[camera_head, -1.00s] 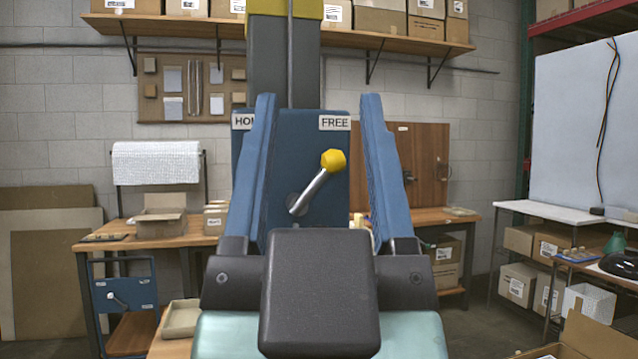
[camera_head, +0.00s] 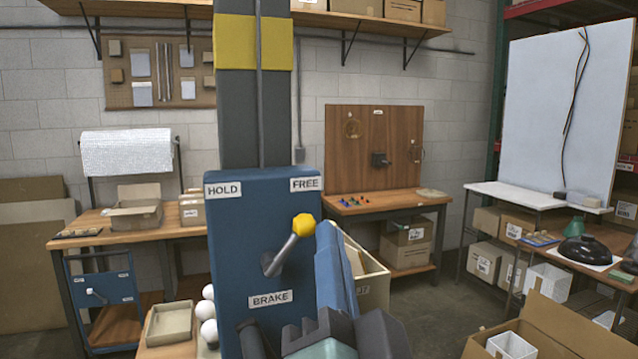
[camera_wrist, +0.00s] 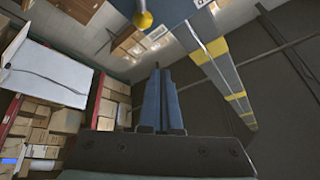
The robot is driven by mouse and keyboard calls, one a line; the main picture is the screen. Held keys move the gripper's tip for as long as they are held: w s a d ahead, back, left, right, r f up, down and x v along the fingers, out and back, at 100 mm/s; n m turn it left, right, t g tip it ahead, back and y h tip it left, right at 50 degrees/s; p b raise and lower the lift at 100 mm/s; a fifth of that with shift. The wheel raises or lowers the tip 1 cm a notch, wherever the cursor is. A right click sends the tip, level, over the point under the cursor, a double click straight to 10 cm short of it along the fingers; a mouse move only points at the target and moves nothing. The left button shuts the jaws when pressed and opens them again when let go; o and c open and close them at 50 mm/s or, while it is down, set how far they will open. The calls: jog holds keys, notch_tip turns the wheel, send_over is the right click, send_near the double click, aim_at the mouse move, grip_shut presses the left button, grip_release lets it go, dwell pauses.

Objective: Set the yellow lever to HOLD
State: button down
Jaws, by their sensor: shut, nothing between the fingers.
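The yellow lever (camera_head: 303,226) has a yellow knob on a metal shaft and is mounted on a blue panel (camera_head: 236,235). It leans up and right, towards the FREE label (camera_head: 305,184). The HOLD label (camera_head: 223,190) is at the panel's upper left, and the BRAKE label (camera_head: 270,299) is below the lever's pivot. My gripper (camera_head: 328,232) is shut and empty just right of the knob in the head view. The wrist view shows its fingers (camera_wrist: 160,75) together, with the lever's knob (camera_wrist: 143,20) beyond the tips and apart from them.
A dark column (camera_head: 253,110) with a yellow band rises behind the panel. White balls (camera_head: 208,330) and a tray (camera_head: 168,323) lie at its lower left. A cream bin (camera_head: 368,280) stands behind my gripper. Open boxes (camera_head: 535,325) are on the lower right.

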aim_at(287, 247)
jog(key=w+d+f+m+g+p, duration=0.1)
jog(key=d+f+m+g+p, duration=0.2)
jog(key=m+p, duration=0.9)
jog(key=shift+w+d+f+g+y+p, duration=0.35)
jog(key=shift+d+g+p, duration=0.5)
jog(key=shift+g+p, duration=0.6)
jog(key=shift+r, duration=0.1)
jog(key=w+p, duration=0.4)
jog(key=w, duration=0.6)
jog(key=a+p, duration=0.1)
jog(key=s+a, duration=0.1)
jog(key=a+p, duration=0.1)
jog(key=a, duration=0.1)
jog(key=shift+s+r+p, duration=0.35)
jog(key=shift+w, duration=0.1)
